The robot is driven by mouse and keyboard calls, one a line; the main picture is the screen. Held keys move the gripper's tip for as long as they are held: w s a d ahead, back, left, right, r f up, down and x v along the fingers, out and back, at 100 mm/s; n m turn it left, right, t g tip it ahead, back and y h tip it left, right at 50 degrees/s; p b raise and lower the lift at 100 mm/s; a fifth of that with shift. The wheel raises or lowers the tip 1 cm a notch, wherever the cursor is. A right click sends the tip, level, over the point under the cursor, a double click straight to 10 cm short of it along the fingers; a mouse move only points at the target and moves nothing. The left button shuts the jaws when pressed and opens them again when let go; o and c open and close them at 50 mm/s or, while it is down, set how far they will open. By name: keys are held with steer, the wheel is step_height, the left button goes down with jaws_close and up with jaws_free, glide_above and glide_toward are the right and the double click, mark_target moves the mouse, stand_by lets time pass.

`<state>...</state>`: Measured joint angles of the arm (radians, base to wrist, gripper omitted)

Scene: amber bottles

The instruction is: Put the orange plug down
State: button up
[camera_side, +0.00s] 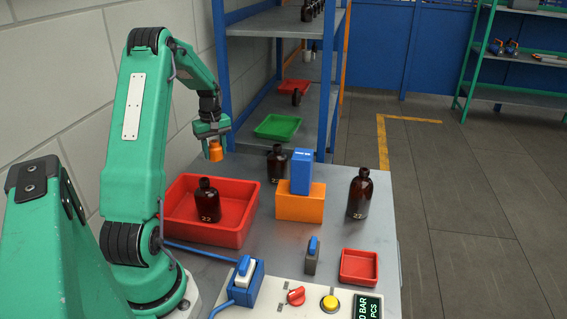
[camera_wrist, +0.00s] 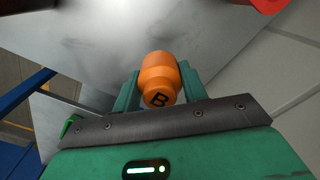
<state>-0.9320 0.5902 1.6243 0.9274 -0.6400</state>
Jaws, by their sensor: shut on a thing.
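An orange plug (camera_side: 215,151) is held between the fingers of my gripper (camera_side: 213,139), above the far edge of the grey table (camera_side: 233,170), behind the large red bin. In the wrist view, the orange plug (camera_wrist: 160,78) shows a black letter B on its near end and sits between the two green fingers of my gripper (camera_wrist: 160,92). My gripper is shut on it. The plug is apart from the table in the side view.
A red bin (camera_side: 238,228) holds a brown bottle (camera_side: 207,203). A small red tray (camera_side: 358,267) sits at front right.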

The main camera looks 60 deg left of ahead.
mark_target(210, 171)
steer(key=shift+s+a+f, duration=0.3)
steer(key=shift+a+f, duration=0.1)
steer(key=shift+a, duration=0.2)
steer(key=shift+s+a+f, duration=0.25)
steer(key=shift+a+f, duration=0.15)
steer(key=shift+a, duration=0.15)
steer(key=shift+s+a+f, duration=0.3)
steer(key=shift+a+f, duration=0.1)
steer(key=shift+a, duration=0.2)
steer(key=shift+f, duration=0.1)
steer(key=shift+f, duration=1.9)
steer(key=shift+f, duration=0.1)
steer(key=o, duration=1)
step_height(210, 171, up, 12)
steer(key=shift+r, duration=0.15)
